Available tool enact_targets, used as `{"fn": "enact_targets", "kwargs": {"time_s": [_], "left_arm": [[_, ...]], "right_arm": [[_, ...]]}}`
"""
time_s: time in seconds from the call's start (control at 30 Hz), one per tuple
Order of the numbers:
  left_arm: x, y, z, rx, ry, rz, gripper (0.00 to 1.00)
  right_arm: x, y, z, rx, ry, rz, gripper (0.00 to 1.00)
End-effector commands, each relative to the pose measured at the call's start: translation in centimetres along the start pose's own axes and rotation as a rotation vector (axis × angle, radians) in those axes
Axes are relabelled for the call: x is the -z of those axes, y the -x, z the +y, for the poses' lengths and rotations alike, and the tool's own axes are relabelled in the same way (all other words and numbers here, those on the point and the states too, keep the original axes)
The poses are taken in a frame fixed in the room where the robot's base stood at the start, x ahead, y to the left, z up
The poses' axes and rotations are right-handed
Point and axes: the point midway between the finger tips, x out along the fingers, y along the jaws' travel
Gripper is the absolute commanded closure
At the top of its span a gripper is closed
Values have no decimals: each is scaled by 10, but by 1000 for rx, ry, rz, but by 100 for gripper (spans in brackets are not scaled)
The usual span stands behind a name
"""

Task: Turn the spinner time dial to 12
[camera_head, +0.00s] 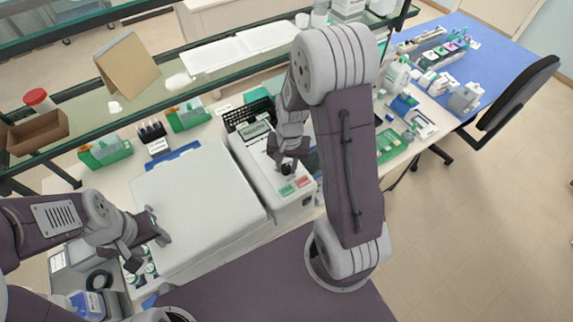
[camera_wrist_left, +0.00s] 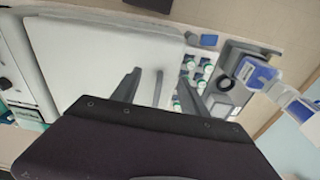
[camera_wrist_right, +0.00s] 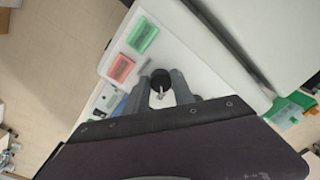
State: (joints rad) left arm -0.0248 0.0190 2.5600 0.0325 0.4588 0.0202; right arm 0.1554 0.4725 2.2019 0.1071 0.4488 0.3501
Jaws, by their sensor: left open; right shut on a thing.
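The spinner is a white box (camera_head: 262,168) with a small display, a green button (camera_head: 287,189) and a red button (camera_head: 302,181) on its top. Its black time dial (camera_head: 286,169) sits near the front; it also shows in the right wrist view (camera_wrist_right: 161,80), with a pale pointer. The number it points to is too small to read. My right gripper (camera_head: 287,162) is shut on the dial, its fingers on both sides of it. My left gripper (camera_head: 158,228) is open and empty near the left front corner of a large white lid.
The large white box lid (camera_head: 195,205) stands left of the spinner. Small white-green bottles (camera_wrist_left: 195,80) are beside my left gripper. A black rack (camera_head: 250,112) stands behind the spinner. Green boxes (camera_head: 105,150) and a shelf line the back.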

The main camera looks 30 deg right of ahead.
Motion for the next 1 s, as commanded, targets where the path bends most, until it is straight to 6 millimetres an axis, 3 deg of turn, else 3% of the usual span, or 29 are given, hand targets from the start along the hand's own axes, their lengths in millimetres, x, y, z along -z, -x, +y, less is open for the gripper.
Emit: {"fn": "enact_targets", "kwargs": {"time_s": [0.47, 0.5, 0.57, 0.87, 1.0], "left_arm": [[0, 0, 0, 0, 0, 0, 48], [0, 0, 0, 0, 0, 0, 48], [0, 0, 0, 0, 0, 0, 48], [0, 0, 0, 0, 0, 0, 48], [-1, -6, 0, 0, 0, 0, 48]], "right_arm": [[2, 0, 0, 2, -14, 5, 100], [2, 1, 0, 2, -14, 6, 65], [2, 0, 0, 2, -14, 5, 49], [1, 1, 0, 1, -13, 3, 49], [2, 18, -1, 4, -12, 9, 49]]}}
